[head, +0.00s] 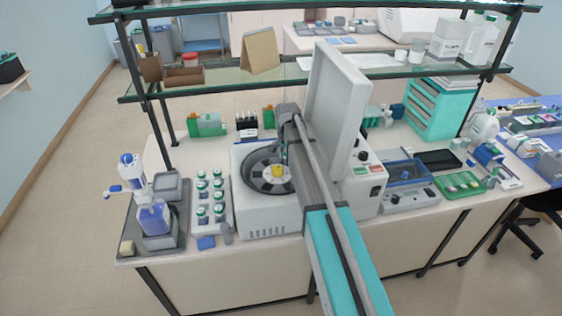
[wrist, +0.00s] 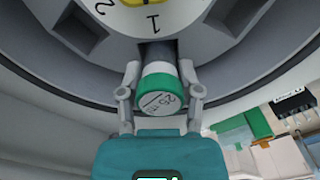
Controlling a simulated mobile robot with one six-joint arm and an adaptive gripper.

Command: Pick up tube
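The tube (wrist: 160,88) has a green and white cap with handwritten marks on its end. In the wrist view it sits at the rotor (wrist: 118,22) slot by the number 1, its body going into the dark slot. My gripper (wrist: 160,70) has one finger on each side of the cap, with the fingertips seeming to touch it. In the head view the open centrifuge (head: 268,222) stands mid-bench with its rotor (head: 255,180) showing a yellow centre. My arm reaches over it, and the tube cannot be made out there.
The raised centrifuge lid (head: 337,115) stands close to the right of my arm. A rack of capped bottles (head: 212,222) and a tray with a wash bottle (head: 153,216) are to the left. A glass shelf (head: 215,77) crosses behind and above.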

